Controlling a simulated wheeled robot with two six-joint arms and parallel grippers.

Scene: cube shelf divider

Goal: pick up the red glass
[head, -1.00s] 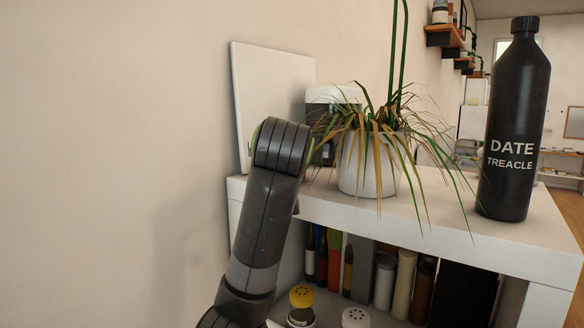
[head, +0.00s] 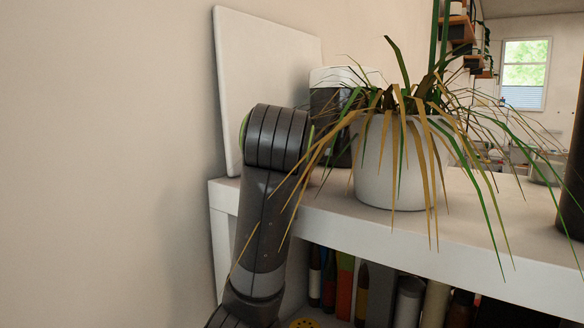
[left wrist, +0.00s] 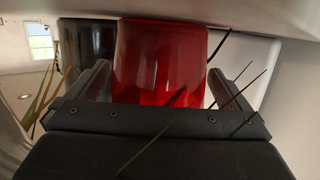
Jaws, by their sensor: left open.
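The red glass (left wrist: 160,50) shows in the left wrist view, large and translucent red. It stands between the two fingers of my left gripper (left wrist: 159,72), which is open, one finger on each side of it. I cannot tell whether either finger touches the glass. In the head view the glass and the left gripper's fingers are hidden; my left arm rises in front of the shelf's left end. My right gripper is not in view.
A potted plant (head: 390,165) with long drooping leaves stands on the white shelf (head: 470,230), its leaves crossing my left arm. Behind are a dark container with a white lid (head: 345,77) and a white panel (head: 270,80). A dark bottle (head: 574,190) stands at right.

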